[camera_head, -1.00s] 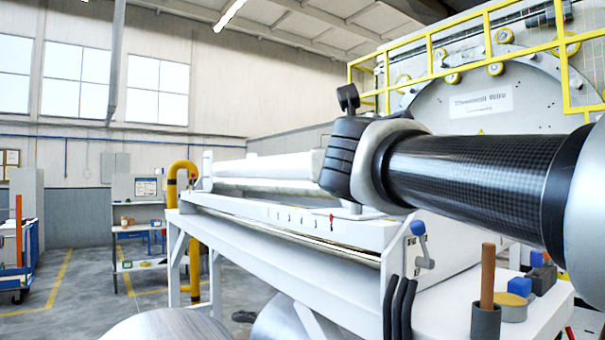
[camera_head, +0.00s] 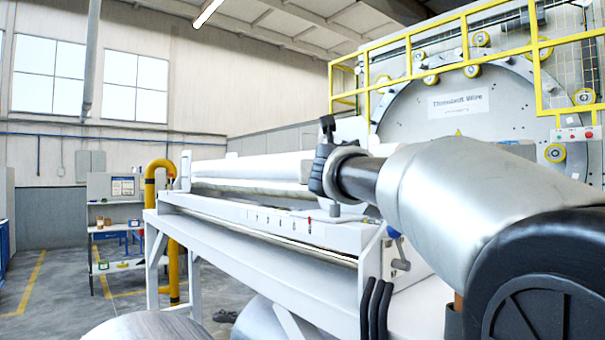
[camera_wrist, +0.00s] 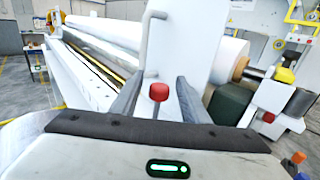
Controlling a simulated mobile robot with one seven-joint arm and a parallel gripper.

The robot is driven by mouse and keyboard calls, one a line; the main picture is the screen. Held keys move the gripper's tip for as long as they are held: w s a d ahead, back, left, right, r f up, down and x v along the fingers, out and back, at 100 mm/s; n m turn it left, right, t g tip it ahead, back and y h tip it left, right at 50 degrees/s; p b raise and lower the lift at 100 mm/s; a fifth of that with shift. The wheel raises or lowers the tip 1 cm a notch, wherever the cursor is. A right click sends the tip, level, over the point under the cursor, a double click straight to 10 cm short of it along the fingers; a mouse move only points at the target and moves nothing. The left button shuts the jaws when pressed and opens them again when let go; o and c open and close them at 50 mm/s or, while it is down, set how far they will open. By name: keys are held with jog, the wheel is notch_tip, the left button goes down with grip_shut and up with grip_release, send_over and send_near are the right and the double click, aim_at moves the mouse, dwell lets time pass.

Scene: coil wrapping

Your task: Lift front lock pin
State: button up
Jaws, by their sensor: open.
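The lock pin with a round red knob (camera_wrist: 158,92) stands upright in the middle of the wrist view, on the white machine frame. My gripper (camera_wrist: 157,98) is open, with one dark finger on each side of the red knob; no contact shows. In the head view my gripper (camera_head: 325,160) is at the near end of the white roller bench, and its fingertips are hard to make out. A small red-marked pin (camera_head: 308,226) shows on the bench's side rail there; I cannot tell whether it is the same pin.
A white bent handle (camera_wrist: 150,45) rises just beyond the knob. Another red knob (camera_wrist: 268,117) is at the right. The long white roller (camera_head: 250,167) runs along the bench. A yellow railing (camera_head: 460,50) stands before the large wheel.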

grip_shut()
notch_tip(320, 180, up, 3)
jog(key=p, duration=0.3)
grip_release()
jog(key=shift+s, duration=0.1)
